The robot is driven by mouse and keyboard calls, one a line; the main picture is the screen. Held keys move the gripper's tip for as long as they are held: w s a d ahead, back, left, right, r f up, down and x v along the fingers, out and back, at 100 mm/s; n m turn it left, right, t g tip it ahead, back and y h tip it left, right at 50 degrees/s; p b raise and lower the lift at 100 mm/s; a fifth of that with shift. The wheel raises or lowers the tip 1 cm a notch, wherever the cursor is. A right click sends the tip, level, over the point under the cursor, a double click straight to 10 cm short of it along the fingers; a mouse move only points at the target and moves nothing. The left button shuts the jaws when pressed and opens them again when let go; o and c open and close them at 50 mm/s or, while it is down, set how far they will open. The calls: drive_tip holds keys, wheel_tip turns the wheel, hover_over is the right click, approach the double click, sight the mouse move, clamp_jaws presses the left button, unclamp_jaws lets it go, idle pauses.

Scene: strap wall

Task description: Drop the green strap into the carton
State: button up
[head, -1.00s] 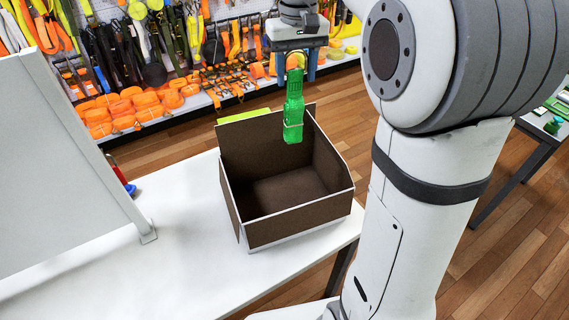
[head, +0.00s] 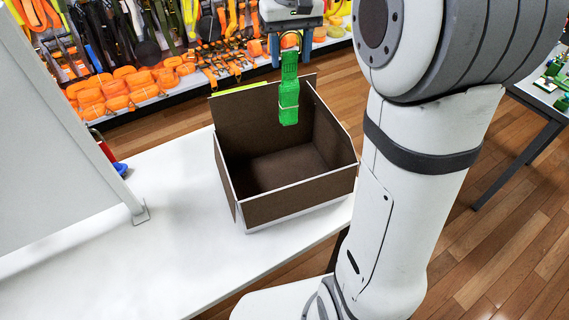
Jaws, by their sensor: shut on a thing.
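The green strap (head: 289,92) is a narrow bundle with a thin band around it. It hangs upright from my gripper (head: 290,42), whose fingers are shut on its top end. The brown open carton (head: 284,204) with white edges stands on the white table. The strap hangs above the carton's opening, in front of its back wall in the picture, and its lower end is near the level of the rim. I cannot tell exactly how high it is. The carton's visible floor is bare. Its near inner side is hidden by the front wall.
A grey-white upright panel (head: 55,130) stands on the left of the white table (head: 150,245). Red and blue items (head: 112,155) are behind it. Orange straps (head: 125,90) fill a shelf at the back. Another table (head: 530,105) is at the right.

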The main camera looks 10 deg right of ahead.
drive_tip(key=o, duration=1.4)
drive_tip(key=shift+c, duration=0.2)
wheel_tip(320, 180, up, 8)
drive_tip(key=shift+f, duration=0.1)
drive_tip(key=s+f+t, duration=0.3)
drive_tip(key=s+f, duration=1.5)
drive_tip(key=s, duration=0.3)
drive_tip(key=shift+s+a+f+m, duration=0.15)
drive_tip(key=shift+s+f+m, duration=0.05)
drive_tip(key=shift+f+m, duration=0.1)
